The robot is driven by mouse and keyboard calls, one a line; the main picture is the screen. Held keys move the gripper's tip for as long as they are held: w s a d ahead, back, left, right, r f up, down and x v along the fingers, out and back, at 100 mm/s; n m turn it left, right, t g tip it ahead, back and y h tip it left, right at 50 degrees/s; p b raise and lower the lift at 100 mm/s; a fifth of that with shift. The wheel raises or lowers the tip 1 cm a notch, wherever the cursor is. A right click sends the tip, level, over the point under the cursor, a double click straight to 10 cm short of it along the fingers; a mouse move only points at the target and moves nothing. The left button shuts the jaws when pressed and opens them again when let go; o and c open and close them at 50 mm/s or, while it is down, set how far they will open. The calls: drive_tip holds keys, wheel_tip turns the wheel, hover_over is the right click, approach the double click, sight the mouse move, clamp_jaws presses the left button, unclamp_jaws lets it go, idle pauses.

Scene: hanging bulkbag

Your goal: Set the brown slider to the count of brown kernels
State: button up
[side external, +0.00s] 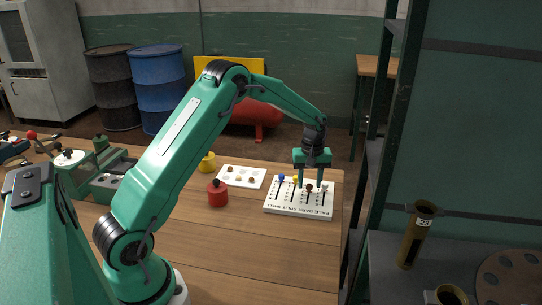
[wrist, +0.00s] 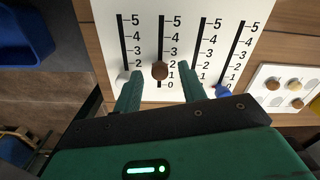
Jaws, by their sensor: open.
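The brown slider knob (wrist: 160,70) sits low in its slot, looking between the 1 and 2 marks in the wrist view; its exact reading is unclear. It also shows in the side view (side external: 309,187). My gripper (wrist: 157,72) is open, with one finger on each side of the brown knob and gaps visible. In the side view my gripper (side external: 313,184) points down over the white slider board (side external: 270,209). The white kernel card (side external: 222,182) lies left of the board with several brownish and tan kernels. A brown kernel (wrist: 272,85) shows in the wrist view.
A white knob (wrist: 122,77) stands beside one finger, and a blue knob (wrist: 223,91) beyond the other. A yellow knob (side external: 295,180) is hidden in the wrist view. A red canister (side external: 217,194) and a yellow one (side external: 207,162) stand left. Front table is clear.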

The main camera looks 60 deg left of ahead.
sight(309, 185)
wheel_tip(309, 185, up, 7)
drive_tip(key=shift+r, duration=0.3)
idle(0.5)
drive_tip(key=s+d+r+m+t, duration=0.3)
drive_tip(key=s+d+r+m, duration=0.4)
drive_tip(key=s+r, duration=0.7)
drive_tip(key=s+d+m+t, duration=0.1)
drive_tip(key=s+d+m, duration=0.1)
drive_tip(key=s, duration=0.6)
drive_tip(key=s+d+m+t, duration=0.1)
drive_tip(key=s+d+m, duration=0.2)
drive_tip(key=s, duration=0.6)
drive_tip(key=shift+d+f+t, duration=0.25)
drive_tip(key=shift+d+t, duration=0.05)
drive_tip(key=shift+d, duration=0.05)
